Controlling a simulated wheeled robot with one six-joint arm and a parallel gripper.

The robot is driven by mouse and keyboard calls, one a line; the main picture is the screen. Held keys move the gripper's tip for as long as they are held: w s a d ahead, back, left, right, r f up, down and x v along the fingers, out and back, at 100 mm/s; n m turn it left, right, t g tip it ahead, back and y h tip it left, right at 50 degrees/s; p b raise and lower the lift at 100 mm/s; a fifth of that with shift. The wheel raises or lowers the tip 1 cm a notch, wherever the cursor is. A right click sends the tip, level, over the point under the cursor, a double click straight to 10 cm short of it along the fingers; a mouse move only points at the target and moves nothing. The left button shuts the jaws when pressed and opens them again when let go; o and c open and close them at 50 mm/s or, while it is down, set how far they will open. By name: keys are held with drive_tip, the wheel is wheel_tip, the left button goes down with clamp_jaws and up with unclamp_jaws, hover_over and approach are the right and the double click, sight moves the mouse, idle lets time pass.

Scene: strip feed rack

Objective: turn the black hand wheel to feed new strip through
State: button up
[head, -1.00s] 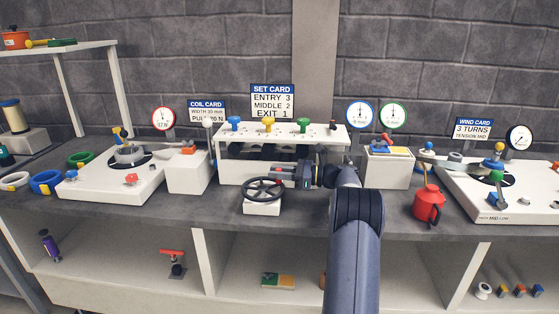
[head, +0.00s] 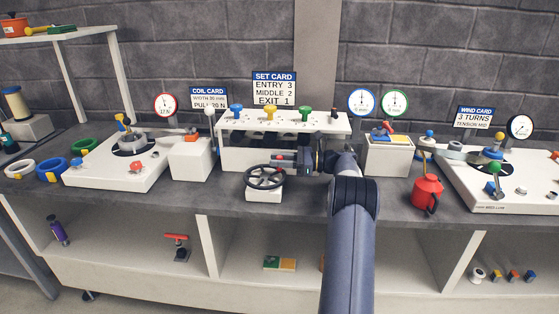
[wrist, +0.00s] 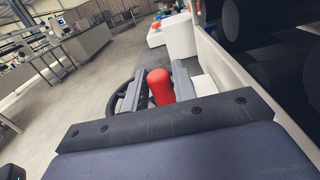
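The black hand wheel (head: 264,177) stands on a white block in front of the white strip rack (head: 232,125) in the head view. My gripper (head: 281,164) reaches in from the right at the wheel's upper right side. In the wrist view, a red knob (wrist: 160,88) stands between the two grey fingers of my gripper (wrist: 158,84). The fingers lie close on both sides of the knob; I cannot tell whether they press on it. Part of the wheel's black rim (wrist: 116,100) shows behind the left finger. My gripper hides some of the rack's front.
Blue (head: 236,110), yellow (head: 270,112) and green (head: 305,113) knobs top the rack, below the set card (head: 274,88). A red can (head: 426,190) stands right of my arm. A white coil unit (head: 112,168) is at left, a winding unit (head: 500,205) at right.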

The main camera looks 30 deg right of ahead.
drive_tip(key=shift+o, duration=1.3)
drive_tip(key=shift+s+f+t+b, duration=0.15)
drive_tip(key=shift+t+b, duration=0.15)
drive_tip(key=shift+b, duration=0.8)
drive_tip(key=shift+s+m+t+h+b, duration=0.1)
drive_tip(key=shift+m+t+h+b, duration=0.3)
drive_tip(key=shift+b, duration=0.7)
drive_tip(key=m+t+h+b, duration=0.1)
drive_tip(key=b, duration=0.2)
drive_tip(key=s+m+t+h+b, duration=0.1)
drive_tip(key=b, duration=0.3)
drive_tip(key=shift+a, duration=0.1)
drive_tip(key=b, duration=0.1)
drive_tip(key=m+t+h+b, duration=0.1)
drive_tip(key=b, duration=0.1)
drive_tip(key=shift+s+h, duration=0.2)
drive_tip(key=shift+h, duration=0.1)
drive_tip(key=m+t+h+b, duration=0.1)
drive_tip(key=b, duration=0.2)
drive_tip(key=shift+s+a+f, duration=0.1)
drive_tip(key=shift+s+a, duration=0.05)
drive_tip(key=shift+s, duration=0.05)
